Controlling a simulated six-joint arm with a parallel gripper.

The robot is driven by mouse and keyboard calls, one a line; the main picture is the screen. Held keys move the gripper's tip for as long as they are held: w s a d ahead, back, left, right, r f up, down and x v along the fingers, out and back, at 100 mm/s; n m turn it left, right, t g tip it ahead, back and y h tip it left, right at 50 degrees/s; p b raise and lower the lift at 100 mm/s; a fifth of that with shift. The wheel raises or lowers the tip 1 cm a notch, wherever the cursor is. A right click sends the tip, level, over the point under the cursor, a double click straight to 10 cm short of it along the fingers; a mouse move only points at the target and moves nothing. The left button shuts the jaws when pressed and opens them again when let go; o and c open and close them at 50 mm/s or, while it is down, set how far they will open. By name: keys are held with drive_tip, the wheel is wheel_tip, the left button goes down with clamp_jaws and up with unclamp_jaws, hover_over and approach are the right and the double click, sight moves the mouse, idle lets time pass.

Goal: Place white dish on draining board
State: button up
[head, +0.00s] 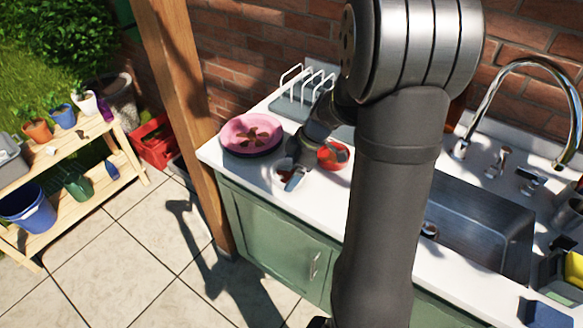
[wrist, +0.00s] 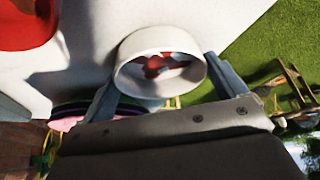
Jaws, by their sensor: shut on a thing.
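The white dish (wrist: 158,38) is a small round vessel with red patches showing inside its rim. It sits between the two fingers of my gripper (wrist: 162,74), which is shut on it from both sides. In the head view, my gripper (head: 291,170) is low over the counter's front part, with the dish (head: 295,182) at its fingertips; I cannot tell whether the dish touches the counter. A grey draining board (head: 284,106) with upright white prongs stands at the back of the counter, beyond my gripper, with part of it hidden behind my arm.
Stacked pink plates (head: 240,131) lie left of my gripper on the white counter (head: 232,172). A red bowl (head: 333,158) stands close on its right. The metal sink (head: 475,228) and curved tap (head: 518,66) are farther right. A wooden post (head: 180,110) rises at the counter's left end.

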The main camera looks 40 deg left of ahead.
drive_tip(key=o, duration=0.8)
drive_tip(key=shift+f, duration=0.1)
drive_tip(key=shift+c, duration=0.2)
drive_tip(key=v, duration=1.2)
drive_tip(key=shift+a, duration=0.1)
drive_tip(key=x, duration=1.1)
drive_tip(key=shift+s+f, duration=0.15)
drive_tip(key=shift+f, duration=0.15)
drive_tip(key=shift+a+r, duration=0.15)
drive_tip(key=shift+r, duration=1.75)
